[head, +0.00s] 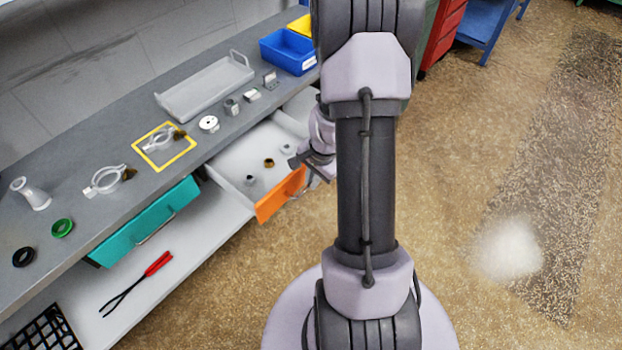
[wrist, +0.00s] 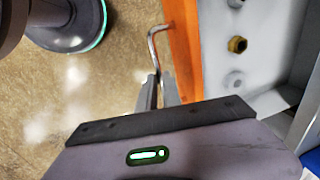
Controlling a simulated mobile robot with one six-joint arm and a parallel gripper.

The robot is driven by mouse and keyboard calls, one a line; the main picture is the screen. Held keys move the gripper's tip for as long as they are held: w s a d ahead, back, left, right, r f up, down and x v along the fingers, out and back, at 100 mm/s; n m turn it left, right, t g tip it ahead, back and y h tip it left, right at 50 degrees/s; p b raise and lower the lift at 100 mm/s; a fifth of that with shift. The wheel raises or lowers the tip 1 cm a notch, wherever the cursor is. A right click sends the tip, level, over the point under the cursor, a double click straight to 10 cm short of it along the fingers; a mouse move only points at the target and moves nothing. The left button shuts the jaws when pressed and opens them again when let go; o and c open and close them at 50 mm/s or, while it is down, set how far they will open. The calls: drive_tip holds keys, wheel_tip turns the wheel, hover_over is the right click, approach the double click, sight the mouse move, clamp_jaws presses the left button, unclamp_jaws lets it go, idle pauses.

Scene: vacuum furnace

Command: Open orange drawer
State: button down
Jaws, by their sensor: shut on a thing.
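The orange drawer (head: 281,194) stands pulled out from under the grey workbench, and its white inside shows several small fittings. In the wrist view its orange front (wrist: 184,50) runs upright beside my gripper. A bent metal handle (wrist: 153,42) sticks out from that front. My gripper (wrist: 158,88) has its fingers closed on the near end of the handle. In the head view my gripper (head: 308,172) is at the drawer front, partly hidden behind my arm.
A teal drawer (head: 150,222) sits closed to the left. On the bench (head: 100,147) are a grey tray (head: 205,86), a blue bin (head: 288,52), clamps and rings. Red-handled tongs (head: 137,284) lie on the lower shelf. The floor right of my arm is clear.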

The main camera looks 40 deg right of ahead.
idle(0.3)
drive_tip(key=c, duration=1.5)
unclamp_jaws()
drive_tip(key=s+r+p, duration=0.1)
drive_tip(key=r+p, duration=0.1)
drive_tip(key=r, duration=0.3)
drive_tip(key=s+r+p, duration=0.1)
drive_tip(key=r+p, duration=0.2)
drive_tip(key=r, duration=0.3)
drive_tip(key=s+r+p, duration=0.1)
drive_tip(key=r+p, duration=0.2)
drive_tip(key=r, duration=0.3)
drive_tip(key=shift+s+d, duration=0.15)
drive_tip(key=shift+s, duration=0.1)
